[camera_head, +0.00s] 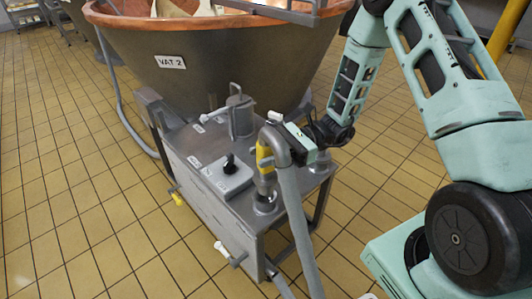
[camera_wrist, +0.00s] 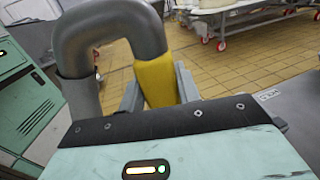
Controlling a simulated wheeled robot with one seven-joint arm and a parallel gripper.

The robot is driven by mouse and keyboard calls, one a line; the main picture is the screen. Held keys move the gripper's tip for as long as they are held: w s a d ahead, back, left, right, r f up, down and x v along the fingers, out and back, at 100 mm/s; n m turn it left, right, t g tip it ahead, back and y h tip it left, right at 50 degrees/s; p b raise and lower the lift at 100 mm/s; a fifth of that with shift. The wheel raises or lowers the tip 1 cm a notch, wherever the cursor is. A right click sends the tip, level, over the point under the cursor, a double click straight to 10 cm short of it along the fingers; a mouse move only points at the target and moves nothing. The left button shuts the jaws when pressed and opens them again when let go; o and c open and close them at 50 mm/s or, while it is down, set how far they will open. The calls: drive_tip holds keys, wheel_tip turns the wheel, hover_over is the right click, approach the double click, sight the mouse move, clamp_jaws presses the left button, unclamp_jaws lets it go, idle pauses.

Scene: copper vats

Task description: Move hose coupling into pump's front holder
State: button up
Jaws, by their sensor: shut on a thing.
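The hose coupling, with a yellow sleeve (camera_head: 264,158), hangs upright under a grey bent hose end (camera_head: 276,138) in the head view. My gripper (camera_head: 283,146) comes from the right and is shut on it. In the wrist view the yellow sleeve (camera_wrist: 156,80) stands between the two grey fingers of my gripper (camera_wrist: 160,88). The pump's front holder (camera_head: 265,204) is a round metal socket at the front corner of the pump's top.
The pump cart (camera_head: 222,214) has a control box with a black knob (camera_head: 228,170) and an upright metal cylinder (camera_head: 240,117). The hose (camera_head: 297,215) runs down past the cart's front corner. Copper VAT 2 (camera_head: 215,75) stands behind. The tiled floor at left is clear.

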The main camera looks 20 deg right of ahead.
sight(267, 173)
drive_tip(key=shift+f, duration=0.2)
drive_tip(key=shift+f+b, duration=0.3)
drive_tip(key=shift+f, duration=0.05)
drive_tip(key=shift+f+b, duration=1.1)
drive_tip(key=shift+f, duration=1.5)
drive_tip(key=o, duration=1.2)
drive_tip(key=shift+c, duration=0.2)
drive_tip(key=shift+d, duration=0.15)
